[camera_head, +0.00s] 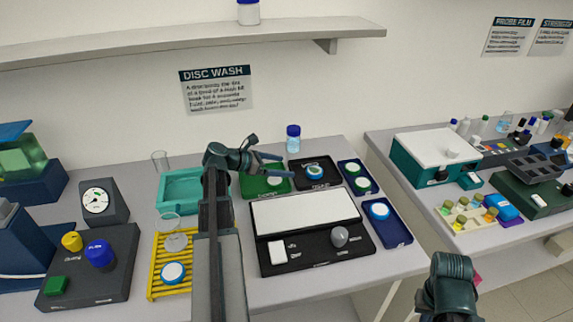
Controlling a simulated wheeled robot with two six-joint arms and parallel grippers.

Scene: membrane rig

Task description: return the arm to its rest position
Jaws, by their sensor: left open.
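My left arm reaches up from the bottom middle over the bench, and its gripper (272,163) points right with its fingers apart and nothing between them.
A black board with a white panel (304,210) lies right of my left arm. A teal tray (182,204) and yellow rack (160,256) lie left of it. A blue-capped bottle (293,140) stands behind the gripper. Blue trays (395,236) line the right edge.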

